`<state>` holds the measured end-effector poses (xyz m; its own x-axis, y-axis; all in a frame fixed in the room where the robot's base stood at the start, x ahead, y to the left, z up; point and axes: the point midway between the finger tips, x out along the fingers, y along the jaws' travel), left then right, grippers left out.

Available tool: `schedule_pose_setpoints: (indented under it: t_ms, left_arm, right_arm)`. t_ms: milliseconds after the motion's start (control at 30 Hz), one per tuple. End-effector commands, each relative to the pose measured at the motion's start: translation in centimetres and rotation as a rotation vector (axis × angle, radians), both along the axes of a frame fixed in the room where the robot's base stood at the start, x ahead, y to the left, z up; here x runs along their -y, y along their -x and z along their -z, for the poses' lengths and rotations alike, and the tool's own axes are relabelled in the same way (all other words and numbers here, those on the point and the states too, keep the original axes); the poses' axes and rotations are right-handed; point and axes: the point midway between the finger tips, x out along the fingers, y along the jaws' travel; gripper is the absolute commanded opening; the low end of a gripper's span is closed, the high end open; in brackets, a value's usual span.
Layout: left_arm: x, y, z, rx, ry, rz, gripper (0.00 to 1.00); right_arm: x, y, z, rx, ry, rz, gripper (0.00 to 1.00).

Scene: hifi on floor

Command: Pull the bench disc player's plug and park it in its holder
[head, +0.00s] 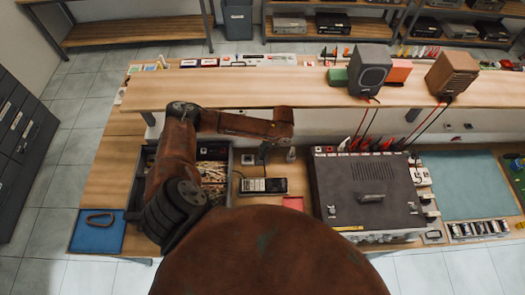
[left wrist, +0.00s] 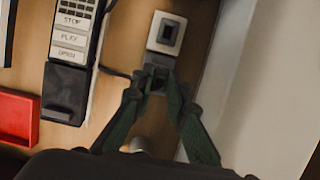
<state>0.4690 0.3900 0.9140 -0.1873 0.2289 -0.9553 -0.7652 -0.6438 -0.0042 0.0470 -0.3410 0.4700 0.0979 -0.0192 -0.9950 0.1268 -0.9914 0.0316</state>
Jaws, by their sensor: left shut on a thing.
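The disc player (head: 262,186) is a small dark unit lying on the bench. Its keys, marked STOP, PLAY and OPEN, show in the left wrist view (left wrist: 70,38). A dark cord runs from beside it to a dark plug (left wrist: 156,75). My left gripper (left wrist: 158,88), with green fingers, is shut on this plug; it hangs below the forearm in the head view (head: 263,157). A pale block with a square dark opening (left wrist: 166,33) is just beyond the plug. I cannot tell whether it is the socket or holder, or whether the plug is seated. My right gripper is not in view.
A large dark hi-fi unit (head: 366,193) stands to the right, and a parts drawer (head: 222,151) to the left. A red tray (head: 293,203) lies near the player. A raised shelf (head: 230,93) with speakers runs behind. A short cylinder (head: 291,155) stands nearby.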

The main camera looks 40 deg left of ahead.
Motion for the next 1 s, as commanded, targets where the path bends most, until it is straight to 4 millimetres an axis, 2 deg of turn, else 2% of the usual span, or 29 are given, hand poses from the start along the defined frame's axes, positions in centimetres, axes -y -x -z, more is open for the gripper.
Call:
schedule_pose_setpoints:
  t_ms: [1000]
  left_arm:
    - [-0.03,0.07,0.02,0.000,0.000,0.000,0.00]
  right_arm:
    - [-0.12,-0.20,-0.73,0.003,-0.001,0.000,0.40]
